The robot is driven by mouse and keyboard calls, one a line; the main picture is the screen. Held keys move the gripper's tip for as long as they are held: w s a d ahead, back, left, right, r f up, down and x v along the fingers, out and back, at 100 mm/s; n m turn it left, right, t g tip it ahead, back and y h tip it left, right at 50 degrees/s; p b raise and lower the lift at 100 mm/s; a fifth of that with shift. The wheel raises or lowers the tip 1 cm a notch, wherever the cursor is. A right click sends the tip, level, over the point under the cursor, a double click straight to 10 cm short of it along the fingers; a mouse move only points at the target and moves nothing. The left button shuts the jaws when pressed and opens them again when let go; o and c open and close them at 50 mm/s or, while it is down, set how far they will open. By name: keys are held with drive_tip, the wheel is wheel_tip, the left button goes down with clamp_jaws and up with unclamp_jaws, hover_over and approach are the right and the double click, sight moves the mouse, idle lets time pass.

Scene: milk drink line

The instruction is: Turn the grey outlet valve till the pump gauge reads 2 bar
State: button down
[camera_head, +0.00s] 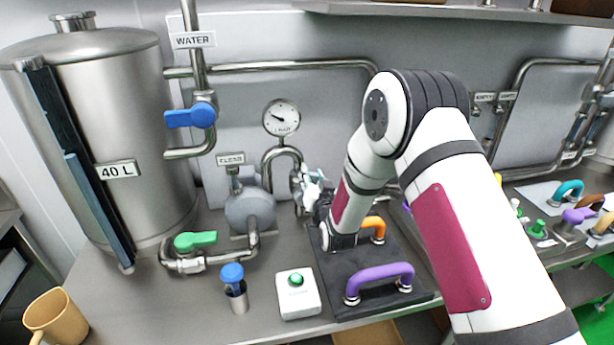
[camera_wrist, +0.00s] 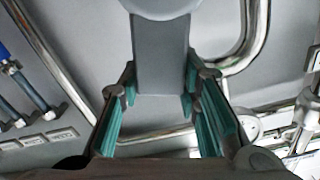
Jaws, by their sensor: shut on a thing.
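My gripper (camera_head: 314,186) is at the pipe to the right of the pump (camera_head: 250,211), below the gauge. In the wrist view, the teal-padded fingers of my gripper (camera_wrist: 160,92) stand on both sides of the grey handle of the outlet valve (camera_wrist: 162,55) and are shut on it. In the head view the valve is mostly hidden by my gripper. The pump gauge (camera_head: 281,118) has a white round dial marked BAR. Its dark needle points left and slightly up; the dial's numbers are too small to read.
A steel 40 L tank (camera_head: 115,140) stands left, with a blue-handled water valve (camera_head: 190,116) and a green-handled valve (camera_head: 196,241) nearby.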

drive_tip(key=shift+w+d+f+m, duration=0.2)
drive_tip(key=shift+d+f+m, duration=0.45)
drive_tip(key=shift+m, duration=0.8)
drive_tip(key=shift+w+d+f+m, duration=0.2)
drive_tip(key=shift+d+f+m, duration=0.45)
drive_tip(key=shift+m, duration=0.75)
drive_tip(key=shift+w+d+f+m, duration=0.2)
drive_tip(key=shift+d+f+m, duration=0.25)
drive_tip(key=shift+d+m, duration=0.7)
drive_tip(key=shift+a+m, duration=0.3)
drive_tip(key=c, duration=1.2)
unclamp_jaws()
drive_tip(key=shift+o, duration=0.2)
drive_tip(key=shift+s, duration=0.1)
drive_tip(key=v, duration=1.1)
drive_tip(key=shift+s, duration=0.4)
drive_tip(key=shift+d, duration=0.1)
